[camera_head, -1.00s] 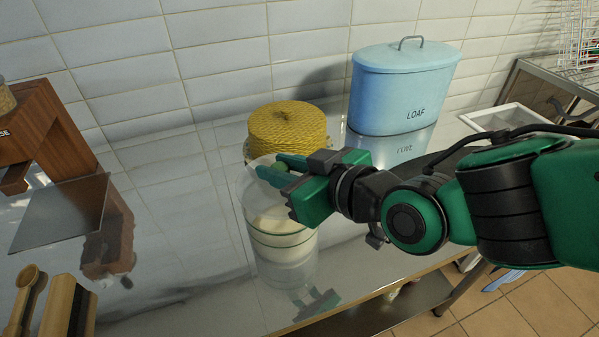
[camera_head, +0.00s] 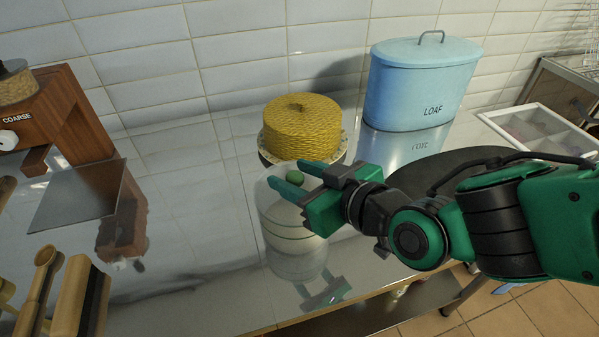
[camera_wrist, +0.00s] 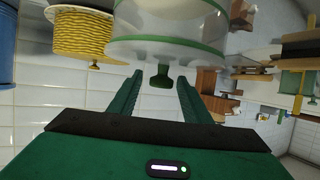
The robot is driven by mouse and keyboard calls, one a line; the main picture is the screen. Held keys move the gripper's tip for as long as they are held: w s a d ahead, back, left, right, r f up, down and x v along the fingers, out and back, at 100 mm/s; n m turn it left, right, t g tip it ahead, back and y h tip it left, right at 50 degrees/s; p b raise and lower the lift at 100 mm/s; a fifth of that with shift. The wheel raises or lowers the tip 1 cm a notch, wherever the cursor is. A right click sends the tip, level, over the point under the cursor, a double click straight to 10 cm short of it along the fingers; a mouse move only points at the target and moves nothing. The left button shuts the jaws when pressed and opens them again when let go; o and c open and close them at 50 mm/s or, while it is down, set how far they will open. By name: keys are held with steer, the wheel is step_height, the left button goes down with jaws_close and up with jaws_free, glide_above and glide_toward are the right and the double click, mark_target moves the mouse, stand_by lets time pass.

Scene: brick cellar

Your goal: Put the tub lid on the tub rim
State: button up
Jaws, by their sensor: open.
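The tub (camera_head: 290,235) is a clear round container with pale contents and green bands, standing upright on the shiny counter. The tub lid (camera_wrist: 185,49) is clear with a green edge and lies over the tub's top; I cannot tell if it is fully seated on the rim. Its green knob (camera_head: 292,181) points up and also shows in the wrist view (camera_wrist: 160,77), where the scene is upside down. My gripper (camera_head: 294,179) is open at the lid, its fingers on either side of the knob with gaps visible in the wrist view (camera_wrist: 159,82).
A yellow woven round cake-like thing (camera_head: 302,126) on a stand is just behind the tub. A blue LOAF bin (camera_head: 420,85) is at the back right, a sectioned tray (camera_head: 540,130) at far right. A wooden grinder (camera_head: 70,115) and wooden tools (camera_head: 75,295) are at left.

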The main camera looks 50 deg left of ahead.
steer(key=v, duration=1.2)
steer(key=w+d+f+m+t+h, duration=0.3)
steer(key=w+d+m, duration=0.1)
steer(key=w+d, duration=0.65)
steer(key=w+d+f+m+t+h, duration=0.2)
steer(key=w+d+f+m+h, duration=0.15)
steer(key=w+d, duration=0.75)
steer(key=w+d+m+h, duration=0.2)
steer(key=d+m+h, duration=0.2)
steer(key=d, duration=1)
steer(key=s+d+m+g+h, duration=0.1)
steer(key=s+d+m, duration=0.25)
steer(key=d, duration=0.45)
steer(key=s+d+f+m+g+h, duration=0.1)
steer(key=s+d+m, duration=0.25)
steer(key=d, duration=0.45)
steer(key=s+d+m+g+h, duration=0.1)
steer(key=s+d+m+h, duration=0.15)
steer(key=s+d, duration=0.4)
steer(key=s+d+m+g+y, duration=0.1)
steer(key=s+d+m+g, duration=0.1)
steer(key=s+d+m, duration=0.1)
steer(key=shift+s+d+y, duration=0.3)
steer(key=shift+s+d, duration=0.55)
steer(key=shift+s, duration=0.3)
